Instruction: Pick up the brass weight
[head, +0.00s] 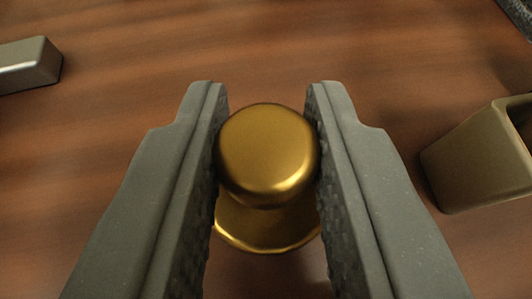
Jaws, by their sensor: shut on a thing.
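The brass weight (266,152) is a shiny gold-coloured piece with a rounded knob on top and a wider flared part below. It is in the middle of the head view, between the two grey fingers of my gripper (267,110). The fingers are shut on it, their textured inner pads against the left and right sides of the knob. The fingers hide the sides of its lower part. I cannot tell whether its base touches the wooden surface (270,50).
A silvery metal bar (28,64) lies at the upper left. An olive-beige open container (478,158) stands to the right, close to the right finger. A dark speckled object (518,14) shows at the top right corner. The wood beyond the fingertips is clear.

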